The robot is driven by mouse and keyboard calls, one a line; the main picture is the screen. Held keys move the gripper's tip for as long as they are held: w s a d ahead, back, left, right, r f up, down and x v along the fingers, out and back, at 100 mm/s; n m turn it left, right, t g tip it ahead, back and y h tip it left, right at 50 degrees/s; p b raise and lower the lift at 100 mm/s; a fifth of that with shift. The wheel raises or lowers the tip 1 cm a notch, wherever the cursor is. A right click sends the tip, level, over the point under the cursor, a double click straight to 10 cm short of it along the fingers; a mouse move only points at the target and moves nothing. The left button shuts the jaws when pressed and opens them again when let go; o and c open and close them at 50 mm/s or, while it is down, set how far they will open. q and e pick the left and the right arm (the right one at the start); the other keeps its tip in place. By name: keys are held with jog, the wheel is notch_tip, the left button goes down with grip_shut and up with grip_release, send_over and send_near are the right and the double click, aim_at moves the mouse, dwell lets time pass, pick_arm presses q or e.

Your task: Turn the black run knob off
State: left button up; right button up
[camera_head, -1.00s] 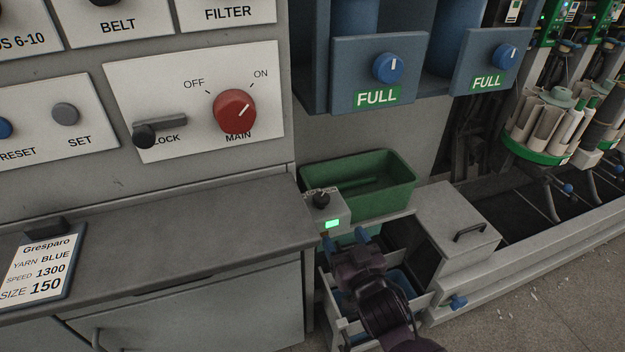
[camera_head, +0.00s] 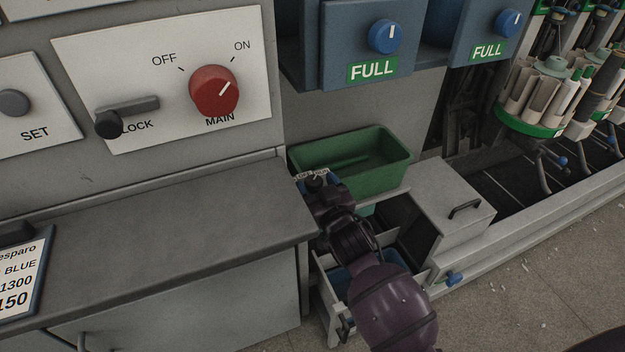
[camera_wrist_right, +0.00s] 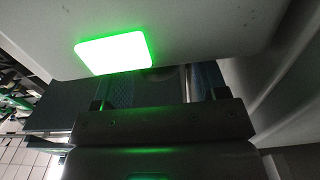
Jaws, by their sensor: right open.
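In the right wrist view the gripper (camera_wrist_right: 150,90) faces the box, beside a bright green lamp (camera_wrist_right: 115,52); the knob does not show clearly there. My left gripper is not in view.
A green bin (camera_head: 385,165) stands just behind the knob. The grey counter (camera_head: 180,220) edge lies close on the left. A red main knob (camera_head: 214,90) and blue knobs (camera_head: 385,36) are above. A grey lidded box (camera_head: 450,195) is at right.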

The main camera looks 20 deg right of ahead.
jog(key=shift+w+f, duration=0.1)
jog(key=shift+w, duration=0.9)
